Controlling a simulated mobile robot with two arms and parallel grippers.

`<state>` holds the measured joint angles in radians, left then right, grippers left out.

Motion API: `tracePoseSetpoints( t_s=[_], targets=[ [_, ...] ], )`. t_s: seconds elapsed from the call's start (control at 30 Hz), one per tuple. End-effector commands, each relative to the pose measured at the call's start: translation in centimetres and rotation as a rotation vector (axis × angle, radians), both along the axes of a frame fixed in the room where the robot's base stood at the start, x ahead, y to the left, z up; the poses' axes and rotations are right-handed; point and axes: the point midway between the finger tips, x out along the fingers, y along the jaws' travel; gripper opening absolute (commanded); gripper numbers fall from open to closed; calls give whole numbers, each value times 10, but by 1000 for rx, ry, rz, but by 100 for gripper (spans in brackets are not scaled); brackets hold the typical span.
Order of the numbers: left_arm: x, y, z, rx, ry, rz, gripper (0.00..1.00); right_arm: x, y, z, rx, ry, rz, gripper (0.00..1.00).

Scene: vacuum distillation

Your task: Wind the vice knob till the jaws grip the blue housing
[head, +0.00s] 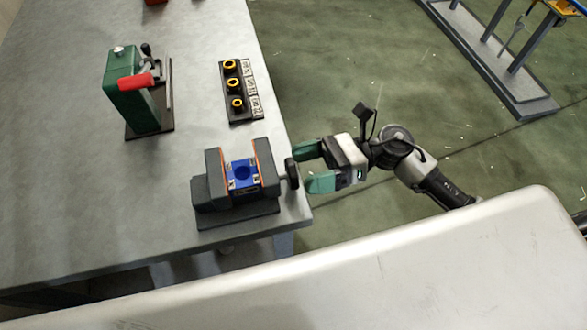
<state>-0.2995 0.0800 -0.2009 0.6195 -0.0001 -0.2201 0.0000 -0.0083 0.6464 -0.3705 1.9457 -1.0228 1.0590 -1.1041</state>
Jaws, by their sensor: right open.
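The vice (213,189) stands near the right front corner of the grey table. Its dark jaws have orange edges, and the blue housing (242,174) sits between them. I cannot tell whether the jaws touch the housing. The black vice knob (292,174) is on the vice's right side, at the table's edge. My right gripper (311,168) comes in from the right with its green fingers open and pointing left at the knob. The fingertips are close to the knob, one on the far side and one on the near side. My left gripper is not in view.
A green press with a red handle (135,81) stands at the back left of the table (60,170). A black rack with several yellow rings (236,105) lies behind the vice. A metal frame (490,60) stands on the green floor at upper right.

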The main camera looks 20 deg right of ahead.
Motion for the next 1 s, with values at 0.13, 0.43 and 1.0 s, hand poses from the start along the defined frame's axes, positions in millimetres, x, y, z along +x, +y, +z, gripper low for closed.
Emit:
tracePoseSetpoints(
  t_s=[0.13,0.43,1.0],
  targets=[
    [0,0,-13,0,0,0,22,0,-32,-5,-4,3,-2,88],
    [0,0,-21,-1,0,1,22,0,-70,-2,-1,2,1,88],
    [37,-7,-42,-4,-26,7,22,2,-70,-8,15,-104,10,87]
  ],
)
